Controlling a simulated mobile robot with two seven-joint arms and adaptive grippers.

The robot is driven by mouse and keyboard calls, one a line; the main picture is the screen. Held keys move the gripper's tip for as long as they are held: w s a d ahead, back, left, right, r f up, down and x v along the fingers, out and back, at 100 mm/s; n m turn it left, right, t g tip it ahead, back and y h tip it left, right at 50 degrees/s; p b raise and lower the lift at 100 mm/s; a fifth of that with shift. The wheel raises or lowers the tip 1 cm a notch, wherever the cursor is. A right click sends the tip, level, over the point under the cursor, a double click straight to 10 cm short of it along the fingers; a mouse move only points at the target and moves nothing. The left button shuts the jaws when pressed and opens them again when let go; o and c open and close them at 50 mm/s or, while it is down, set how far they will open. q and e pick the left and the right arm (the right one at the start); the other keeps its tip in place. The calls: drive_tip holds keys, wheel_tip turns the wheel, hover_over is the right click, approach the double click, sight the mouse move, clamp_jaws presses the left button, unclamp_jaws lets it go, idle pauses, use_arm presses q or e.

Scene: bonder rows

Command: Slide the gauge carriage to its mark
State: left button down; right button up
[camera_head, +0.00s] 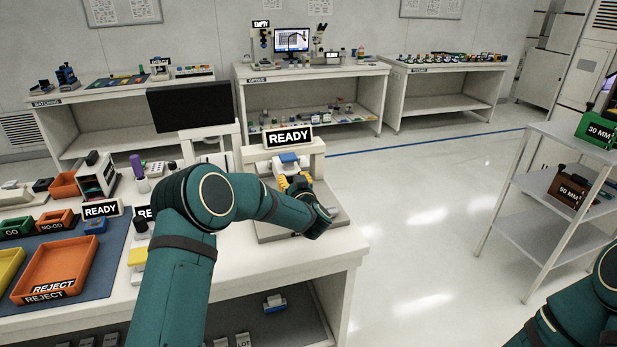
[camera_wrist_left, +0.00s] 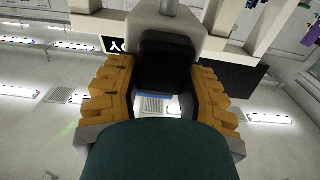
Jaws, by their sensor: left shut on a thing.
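The gauge (camera_head: 316,147) stands on the right end of the near bench, a pale frame with a READY sign (camera_head: 289,137) on top. My left gripper (camera_head: 295,184) is at the gauge, below the sign, with its yellow fingers partly hidden by my wrist. In the left wrist view the fingers (camera_wrist_left: 163,80) are shut on a black block (camera_wrist_left: 166,62), which seems to be the carriage's grip. A grey body with a rod (camera_wrist_left: 168,10) is behind it. The mark cannot be made out. My right gripper is out of view; only its arm shows at lower right.
An orange REJECT tray (camera_head: 60,268) and smaller GO and NO-GO bins are on the blue mat at left. A dark monitor (camera_head: 192,105) is behind my left arm. A shelf rack (camera_head: 560,205) stands at right, with open floor between it and the bench.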

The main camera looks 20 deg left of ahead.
use_arm(q)
drive_tip(key=shift+s+a, duration=0.6)
drive_tip(key=shift+a, duration=0.4)
drive_tip(key=shift+s+a, duration=0.6)
drive_tip(key=shift+a, duration=0.35)
drive_tip(key=shift+c, duration=2.3)
unclamp_jaws()
drive_tip(key=shift+s+a, duration=0.1)
drive_tip(key=shift+a, duration=0.05)
drive_tip(key=shift+d, duration=0.2)
drive_tip(key=v, duration=1.2)
